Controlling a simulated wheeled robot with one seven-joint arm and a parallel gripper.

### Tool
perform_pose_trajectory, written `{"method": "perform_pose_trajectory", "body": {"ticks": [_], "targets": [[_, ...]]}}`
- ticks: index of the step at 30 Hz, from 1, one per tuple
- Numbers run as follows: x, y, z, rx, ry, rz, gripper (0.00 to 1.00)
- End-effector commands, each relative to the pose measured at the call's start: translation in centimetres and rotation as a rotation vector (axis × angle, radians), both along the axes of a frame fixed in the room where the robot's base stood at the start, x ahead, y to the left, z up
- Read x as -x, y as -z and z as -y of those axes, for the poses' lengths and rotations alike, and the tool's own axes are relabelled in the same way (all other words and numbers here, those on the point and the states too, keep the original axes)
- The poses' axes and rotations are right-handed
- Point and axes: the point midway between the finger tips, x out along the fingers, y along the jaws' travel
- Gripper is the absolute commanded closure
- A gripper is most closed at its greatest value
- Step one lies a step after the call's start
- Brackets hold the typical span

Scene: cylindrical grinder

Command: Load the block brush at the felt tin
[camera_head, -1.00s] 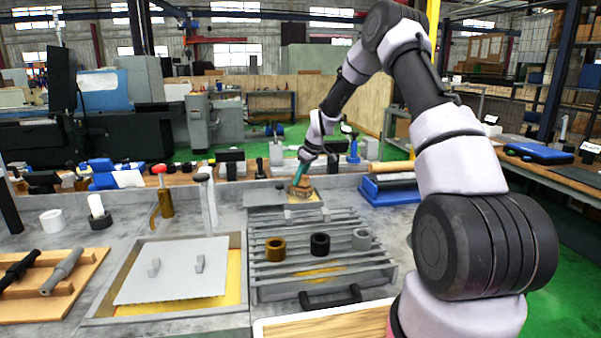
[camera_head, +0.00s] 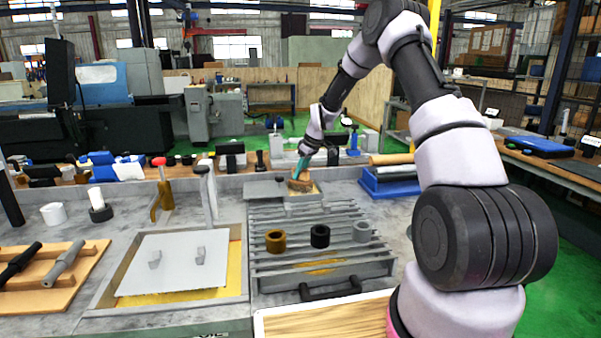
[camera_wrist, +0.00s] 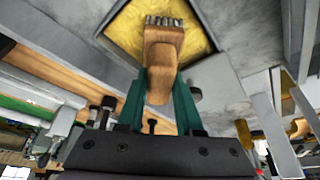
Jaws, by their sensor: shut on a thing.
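The block brush (camera_wrist: 163,50) has a wooden body and a row of grey bristles at its far end. My gripper (camera_wrist: 162,95) has teal fingers shut on the brush's handle. In the head view the brush (camera_head: 300,184) is at the back of the bench, tilted, in my gripper (camera_head: 302,165). The felt tin (camera_wrist: 196,20) is a square grey tray with a yellow pad, under the brush; it also shows in the head view (camera_head: 318,193). The bristle end overlaps the yellow pad in the wrist view. I cannot tell whether it touches the felt.
A slatted grey rack (camera_head: 345,262) with three rings stands in front of the tin. A grey lid plate (camera_head: 175,264) lies over a yellow-lined tray at left. A blue tray (camera_head: 390,186) stands right of the tin. Several tools line the bench's back ledge.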

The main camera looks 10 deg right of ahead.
Motion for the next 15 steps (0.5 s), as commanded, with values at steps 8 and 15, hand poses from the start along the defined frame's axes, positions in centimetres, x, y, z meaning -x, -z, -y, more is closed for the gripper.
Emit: {"method": "perform_pose_trajectory", "body": {"ticks": [8, 15], "targets": [[-0.01, 0.35, 0.00, 0.000, 0.000, 0.000, 1.00], [-0.01, 0.64, 0.00, 0.000, 0.000, 0.000, 1.00]]}}
